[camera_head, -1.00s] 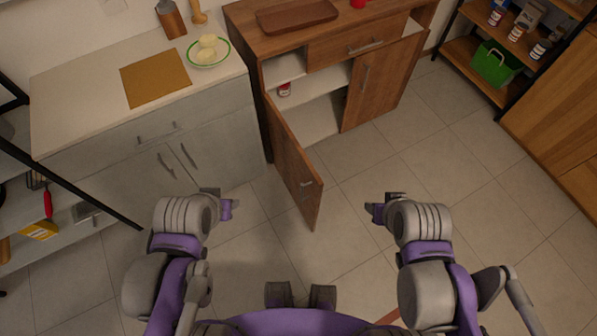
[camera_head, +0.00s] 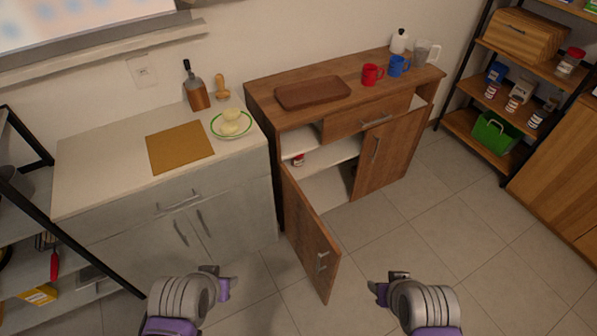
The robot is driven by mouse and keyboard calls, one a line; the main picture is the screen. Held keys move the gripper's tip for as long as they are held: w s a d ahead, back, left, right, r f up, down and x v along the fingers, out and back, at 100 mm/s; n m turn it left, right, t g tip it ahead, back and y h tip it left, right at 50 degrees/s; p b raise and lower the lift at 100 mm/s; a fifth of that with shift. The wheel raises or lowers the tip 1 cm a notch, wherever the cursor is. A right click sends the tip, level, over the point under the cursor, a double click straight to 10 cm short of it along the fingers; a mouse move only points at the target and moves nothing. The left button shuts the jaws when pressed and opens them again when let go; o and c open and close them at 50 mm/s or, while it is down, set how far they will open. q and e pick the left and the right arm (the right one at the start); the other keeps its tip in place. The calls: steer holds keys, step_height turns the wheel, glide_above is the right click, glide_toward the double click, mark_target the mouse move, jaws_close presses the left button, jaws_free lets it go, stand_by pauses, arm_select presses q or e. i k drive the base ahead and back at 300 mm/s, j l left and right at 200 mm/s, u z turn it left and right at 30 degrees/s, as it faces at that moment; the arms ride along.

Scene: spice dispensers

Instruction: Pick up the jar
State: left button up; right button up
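A small jar with a red and white look (camera_head: 298,160) stands on the inner shelf of the wooden cabinet (camera_head: 262,118), behind its open left door (camera_head: 311,240). Similar small jars (camera_head: 491,91) stand on the dark rack at the right. A larger jar with a red lid (camera_head: 570,62) is on a higher shelf there. My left gripper (camera_head: 222,284) is low in the view, left of the open door and well short of the cabinet. My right gripper (camera_head: 386,287) is low, right of the door. Both are away from any jar; their finger openings are unclear.
The open door juts into the floor space between my grippers. A tray (camera_head: 312,91), red mug (camera_head: 371,74) and blue mug (camera_head: 399,65) stand on the cabinet. A white counter (camera_head: 95,176) is at left. Tiled floor (camera_head: 440,220) is clear at right.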

mark_target(297, 162)
steer(key=i+l+u, duration=0.1)
steer(key=u, duration=0.4)
steer(key=l+u, duration=0.3)
steer(key=u, duration=0.2)
steer(key=l+u, duration=0.25)
steer(key=u, duration=0.25)
steer(key=k+l+u, duration=0.15)
steer(key=l, duration=0.35)
steer(key=l+u, duration=0.2)
steer(key=l, duration=0.3)
steer(key=k+l, duration=0.1)
steer(key=l, duration=0.15)
steer(key=k+l, duration=0.1)
steer(key=l, duration=0.15)
